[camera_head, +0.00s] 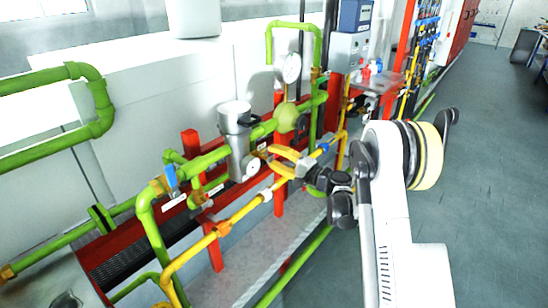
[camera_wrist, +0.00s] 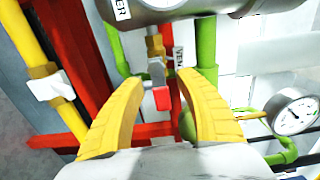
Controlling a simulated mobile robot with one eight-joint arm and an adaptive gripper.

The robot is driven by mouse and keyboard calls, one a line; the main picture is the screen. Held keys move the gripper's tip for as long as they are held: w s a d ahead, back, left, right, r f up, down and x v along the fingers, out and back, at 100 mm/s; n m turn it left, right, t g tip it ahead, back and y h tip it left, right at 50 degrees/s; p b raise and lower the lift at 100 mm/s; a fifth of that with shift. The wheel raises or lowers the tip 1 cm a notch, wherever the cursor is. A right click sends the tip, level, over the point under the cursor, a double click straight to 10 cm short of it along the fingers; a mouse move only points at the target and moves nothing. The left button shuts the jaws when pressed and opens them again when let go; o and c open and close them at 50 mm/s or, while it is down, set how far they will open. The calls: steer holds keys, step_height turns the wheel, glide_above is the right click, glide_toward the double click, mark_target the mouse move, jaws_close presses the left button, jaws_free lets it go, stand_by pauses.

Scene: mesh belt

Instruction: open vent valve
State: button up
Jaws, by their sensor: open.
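The vent valve (camera_wrist: 156,70) shows in the wrist view as a small metal valve under a grey cylinder, with a red-tipped lever (camera_wrist: 162,99) pointing down. A white label (camera_wrist: 179,57) reading "VEN", partly cut off, is beside it. My gripper (camera_wrist: 160,80) has two yellow fingers, spread wide with the valve and lever between them in the picture; no contact shows. In the head view my gripper (camera_head: 270,158) is just right of the silver canister (camera_head: 238,145), among the pipes. I cannot make out the valve there.
Yellow pipes (camera_head: 240,213), green pipes (camera_head: 150,225) and red posts (camera_head: 190,145) crowd close around my gripper. A round gauge (camera_wrist: 294,114) is at the right in the wrist view. The grey floor (camera_head: 480,170) at the right is clear.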

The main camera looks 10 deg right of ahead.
steer(key=v, duration=1.2)
steer(key=s+a+r+n+g+h, duration=0.5)
steer(key=s+a+r, duration=0.3)
steer(key=s+a, duration=0.4)
steer(key=s+d+n+g+h, duration=0.1)
steer(key=s+n+h, duration=0.1)
steer(key=s, duration=0.8)
steer(key=s+d+f+n+g+h, duration=0.1)
steer(key=s+n+h, duration=0.2)
steer(key=s, duration=0.8)
steer(key=shift+s+d+f+n+h, duration=0.2)
steer(key=shift+s+d+n+h, duration=0.1)
steer(key=shift+d, duration=0.1)
